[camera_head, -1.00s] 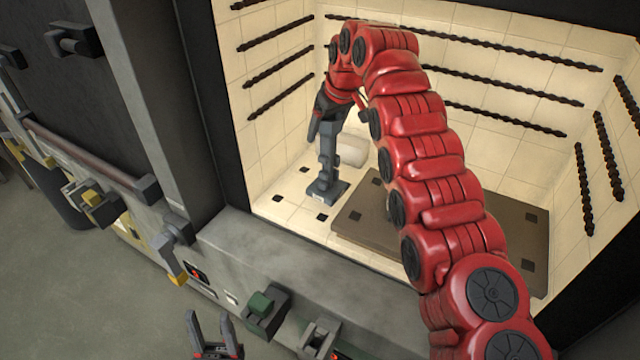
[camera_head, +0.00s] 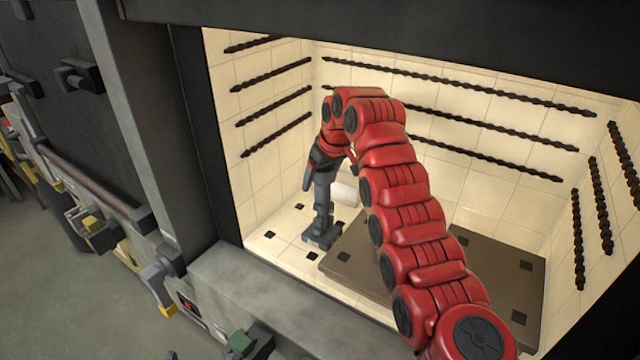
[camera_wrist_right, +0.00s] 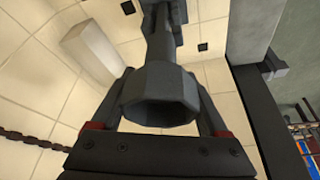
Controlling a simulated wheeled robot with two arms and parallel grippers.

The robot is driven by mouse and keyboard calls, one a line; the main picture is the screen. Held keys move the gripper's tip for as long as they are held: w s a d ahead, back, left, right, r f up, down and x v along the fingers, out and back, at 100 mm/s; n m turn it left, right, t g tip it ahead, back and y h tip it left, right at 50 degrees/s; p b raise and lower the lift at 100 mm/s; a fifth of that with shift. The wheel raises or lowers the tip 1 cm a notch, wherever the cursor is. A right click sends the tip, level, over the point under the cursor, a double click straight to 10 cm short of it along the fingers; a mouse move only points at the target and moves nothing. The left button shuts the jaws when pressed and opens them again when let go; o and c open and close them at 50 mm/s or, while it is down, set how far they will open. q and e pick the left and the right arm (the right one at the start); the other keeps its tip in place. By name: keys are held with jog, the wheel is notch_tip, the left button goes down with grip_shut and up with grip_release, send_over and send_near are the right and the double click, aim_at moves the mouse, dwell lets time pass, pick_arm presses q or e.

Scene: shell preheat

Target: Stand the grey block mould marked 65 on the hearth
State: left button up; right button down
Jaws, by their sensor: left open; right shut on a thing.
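The grey mould (camera_head: 322,208) is inside the lit chamber, its stem upright or nearly so. Its flat foot (camera_head: 320,238) is low over the pale floor by the left corner of a brown slab; I cannot tell if it touches. No number is readable. My right gripper (camera_head: 322,172) is shut around the mould's upper part. In the right wrist view its fingers (camera_wrist_right: 160,108) flank the hollow, many-sided cup (camera_wrist_right: 160,88), with the stem running up the picture. Only the fingertips of my open left gripper (camera_head: 185,356) show at the bottom edge, outside the chamber.
The brown slab (camera_head: 352,262) covers much of the chamber floor. A pale block (camera_head: 345,193) stands behind the mould; it also shows in the right wrist view (camera_wrist_right: 93,48). Dark twisted rods line the walls (camera_head: 275,95). A grey sill (camera_head: 270,290) crosses the front opening.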

jog(key=shift+w+d, duration=0.1)
jog(key=shift+d, duration=0.1)
jog(key=shift+f, duration=0.2)
grip_release()
jog(key=shift+r, duration=0.1)
jog(key=shift+r, duration=0.1)
jog(key=shift+s+r+b, duration=0.2)
jog(key=shift+r+b, duration=0.2)
jog(key=shift+r, duration=0.05)
jog(key=b+v, duration=0.2)
jog(key=v, duration=0.3)
jog(key=shift+s+d+r, duration=0.1)
jog(key=shift+d+r, duration=0.05)
jog(key=shift+r, duration=0.05)
jog(key=shift+s+r, duration=0.2)
jog(key=shift+r, duration=0.35)
jog(key=shift+d, duration=0.1)
